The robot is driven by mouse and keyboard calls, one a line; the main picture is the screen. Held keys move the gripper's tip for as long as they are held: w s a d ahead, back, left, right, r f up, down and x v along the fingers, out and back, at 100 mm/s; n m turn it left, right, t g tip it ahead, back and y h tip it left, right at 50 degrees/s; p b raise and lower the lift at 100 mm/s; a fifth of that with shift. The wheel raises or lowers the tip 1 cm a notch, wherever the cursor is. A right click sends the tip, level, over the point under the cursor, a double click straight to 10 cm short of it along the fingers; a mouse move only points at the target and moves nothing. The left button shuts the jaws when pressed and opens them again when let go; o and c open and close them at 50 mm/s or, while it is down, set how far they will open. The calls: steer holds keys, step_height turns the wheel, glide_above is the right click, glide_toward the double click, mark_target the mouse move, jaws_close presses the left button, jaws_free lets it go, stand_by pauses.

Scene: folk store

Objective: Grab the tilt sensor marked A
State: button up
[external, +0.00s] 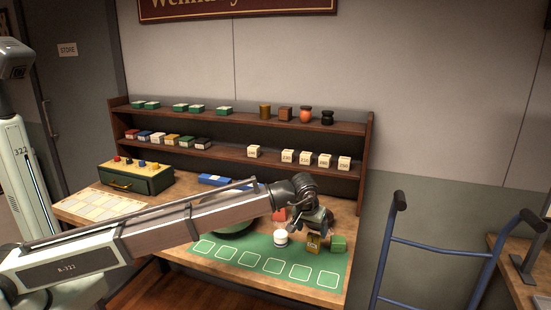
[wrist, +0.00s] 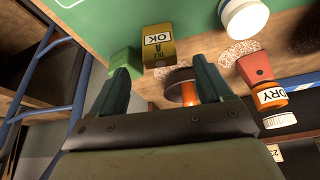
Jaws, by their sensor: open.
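The tilt sensor, a small yellow box (wrist: 160,46), has a white label reading OK and small dark lettering that seems to say TILT A. It stands on the green mat's edge in the wrist view. In the external view the yellow box (external: 313,244) is just below my gripper (external: 314,229), partly hidden by it. In the wrist view my gripper (wrist: 161,68) is open, and the box shows just beyond the fingertips, between them and apart from both.
A green cube (external: 338,243) stands close beside the yellow box. A white jar (external: 281,238) and a red block (external: 279,214) are to its left. An orange and dark round item (wrist: 184,88) shows between my fingers. The mat's front squares (external: 273,266) are empty.

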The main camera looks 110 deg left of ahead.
mark_target(314, 242)
steer(key=shift+x, duration=4.45)
steer(key=shift+w, duration=0.1)
steer(key=c, duration=1.1)
